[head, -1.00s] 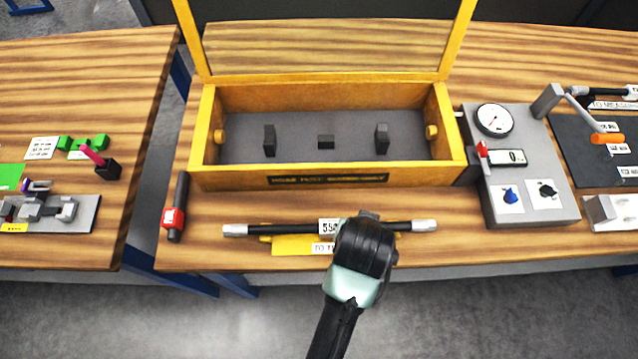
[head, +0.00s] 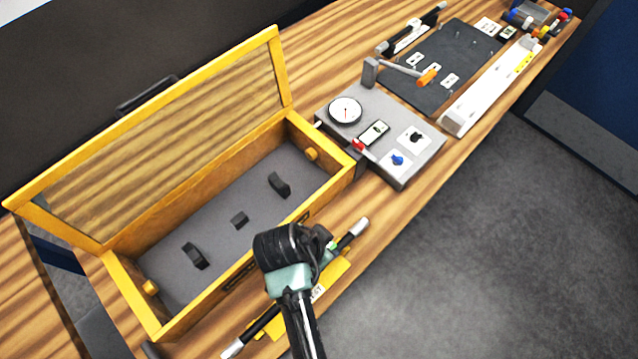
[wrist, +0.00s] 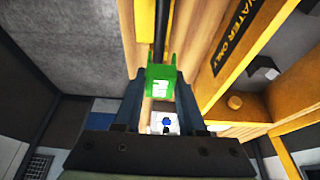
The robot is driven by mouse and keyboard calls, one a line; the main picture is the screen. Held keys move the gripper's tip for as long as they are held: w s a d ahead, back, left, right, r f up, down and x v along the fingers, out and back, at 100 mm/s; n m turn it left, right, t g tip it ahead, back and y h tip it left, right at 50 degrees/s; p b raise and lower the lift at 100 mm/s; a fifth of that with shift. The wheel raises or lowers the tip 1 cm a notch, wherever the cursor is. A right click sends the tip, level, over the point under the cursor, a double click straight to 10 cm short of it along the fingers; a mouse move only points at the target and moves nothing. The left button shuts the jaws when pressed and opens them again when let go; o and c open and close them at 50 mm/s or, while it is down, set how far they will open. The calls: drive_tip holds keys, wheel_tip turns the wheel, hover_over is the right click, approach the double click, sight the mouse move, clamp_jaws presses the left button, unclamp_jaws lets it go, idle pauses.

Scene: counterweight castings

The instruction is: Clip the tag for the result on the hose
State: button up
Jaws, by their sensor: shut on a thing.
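The hose (head: 262,323) is a dark rod with silver ends, lying in front of the yellow box; in the wrist view its dark length (wrist: 160,30) runs up from the tag. My gripper (head: 322,242) is over the hose, towards its right half, and its body hides the hose's middle. In the wrist view its jaws (wrist: 162,88) are shut on a green tag (wrist: 161,77) with a small white label. A bit of the green tag (head: 333,244) shows beside my gripper in the head view. The tag lines up with the hose; whether it grips it I cannot tell.
The yellow box (head: 133,292) stands open just behind the hose, its clear lid raised. A yellow plate (head: 334,272) lies by the hose. A grey gauge unit (head: 325,110) is to the right, with a dark board (head: 455,50) beyond. The floor in front is free.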

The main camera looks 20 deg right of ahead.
drive_tip(key=shift+s, duration=0.3)
drive_tip(key=shift+a+r, duration=0.1)
wheel_tip(320, 180, down, 5)
drive_tip(key=b, duration=0.3)
drive_tip(key=shift+w+f, duration=0.1)
drive_tip(key=shift+f, duration=0.1)
drive_tip(key=shift+f+b, duration=0.1)
drive_tip(key=shift+b, duration=0.2)
drive_tip(key=shift+p, duration=0.55)
idle(1.1)
drive_tip(key=shift+f+b, duration=0.95)
drive_tip(key=shift+f, duration=0.35)
idle(0.9)
drive_tip(key=o, duration=1.1)
drive_tip(key=shift+c, duration=0.2)
